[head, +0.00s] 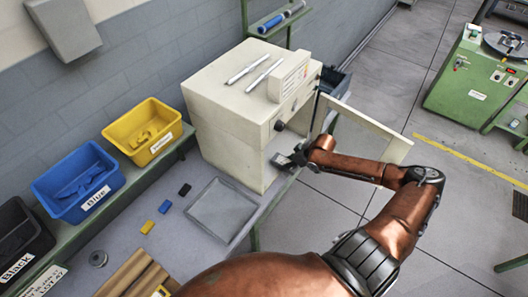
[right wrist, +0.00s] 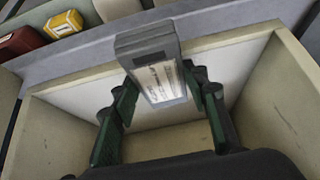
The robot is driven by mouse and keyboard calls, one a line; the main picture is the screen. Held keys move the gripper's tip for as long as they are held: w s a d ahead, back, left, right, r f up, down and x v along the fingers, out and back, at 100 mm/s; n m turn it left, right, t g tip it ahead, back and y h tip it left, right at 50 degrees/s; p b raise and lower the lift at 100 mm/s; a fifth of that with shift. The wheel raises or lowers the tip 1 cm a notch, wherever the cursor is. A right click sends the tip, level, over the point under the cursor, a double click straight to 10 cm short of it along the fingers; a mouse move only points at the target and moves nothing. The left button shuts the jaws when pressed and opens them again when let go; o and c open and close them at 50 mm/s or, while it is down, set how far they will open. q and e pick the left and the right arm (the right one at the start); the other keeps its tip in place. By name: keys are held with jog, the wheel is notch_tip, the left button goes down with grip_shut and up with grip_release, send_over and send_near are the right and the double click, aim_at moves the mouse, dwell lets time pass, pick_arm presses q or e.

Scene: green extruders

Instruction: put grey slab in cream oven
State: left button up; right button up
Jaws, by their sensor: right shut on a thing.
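The cream oven (head: 225,125) stands on the green bench against the wall. Its door (head: 365,130) is swung open to the right. My right gripper (head: 296,156) is at the oven's open front, shut on the grey slab (head: 283,161). In the right wrist view the slab (right wrist: 150,50) sits between the dark green fingers of the gripper (right wrist: 163,88), with a white label facing the camera. Cream walls (right wrist: 265,95) show around and beyond the fingers. How far the slab is inside the oven is hard to tell. My left gripper is not in view.
A grey tray (head: 222,209) lies on the bench before the oven. Yellow (head: 147,133), blue (head: 78,186) and black (head: 20,240) bins line the wall. Two pale rods (head: 248,72) lie on the oven top. A green machine (head: 470,85) stands at right, across open floor.

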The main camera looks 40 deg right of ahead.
aim_at(278, 158)
jog(key=w, duration=0.2)
jog(key=w+a, duration=0.1)
jog(key=w, duration=0.1)
jog(key=shift+w+a, duration=0.15)
jog(key=shift+w, duration=0.05)
jog(key=w, duration=0.2)
jog(key=w+a, duration=0.1)
jog(key=shift+w, duration=0.6)
jog(key=shift+w+a, duration=0.15)
jog(key=shift+w, duration=0.15)
jog(key=w, duration=0.2)
jog(key=w+a, duration=0.1)
jog(key=shift+w+f, duration=0.15)
jog(key=shift+f, duration=0.55)
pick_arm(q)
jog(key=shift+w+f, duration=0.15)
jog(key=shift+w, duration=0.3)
pick_arm(e)
jog(key=shift+f, duration=0.1)
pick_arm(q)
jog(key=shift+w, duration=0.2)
pick_arm(e)
jog(key=o, duration=1.4)
